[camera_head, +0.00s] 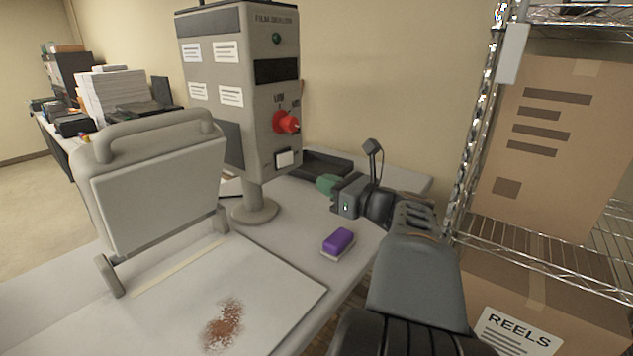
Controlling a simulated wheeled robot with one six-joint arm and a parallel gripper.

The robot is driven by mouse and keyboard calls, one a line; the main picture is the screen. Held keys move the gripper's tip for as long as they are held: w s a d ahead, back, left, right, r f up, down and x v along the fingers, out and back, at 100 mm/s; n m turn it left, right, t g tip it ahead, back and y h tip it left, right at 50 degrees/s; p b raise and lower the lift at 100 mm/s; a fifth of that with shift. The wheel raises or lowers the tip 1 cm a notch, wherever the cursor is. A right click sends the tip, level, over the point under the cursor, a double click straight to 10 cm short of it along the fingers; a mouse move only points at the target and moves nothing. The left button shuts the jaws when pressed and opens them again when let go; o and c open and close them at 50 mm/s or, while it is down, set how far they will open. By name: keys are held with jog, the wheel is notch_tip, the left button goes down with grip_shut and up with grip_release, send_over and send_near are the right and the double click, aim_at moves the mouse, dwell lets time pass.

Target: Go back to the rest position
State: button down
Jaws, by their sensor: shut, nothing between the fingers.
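My gripper (338,199) is at the middle right of the head view, above the table and in front of the grey film sealer's right side. Its fingers are shut, with nothing visibly held. A small green object (326,184) shows just behind the fingertips; whether they touch it I cannot tell. My arm reaches in from the lower right. A purple-and-white eraser-like block (338,241) lies on the table below my gripper, apart from it.
The film sealer (240,90) with a red knob (288,122) stands on a post. A press with a raised lid (160,190) has a brown stain (222,325) on its plate. A wire shelf (468,130) with cardboard boxes (550,150) stands close on the right.

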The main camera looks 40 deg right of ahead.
jog(key=shift+s+d, duration=0.1)
jog(key=shift+s, duration=0.35)
dwell(0.5)
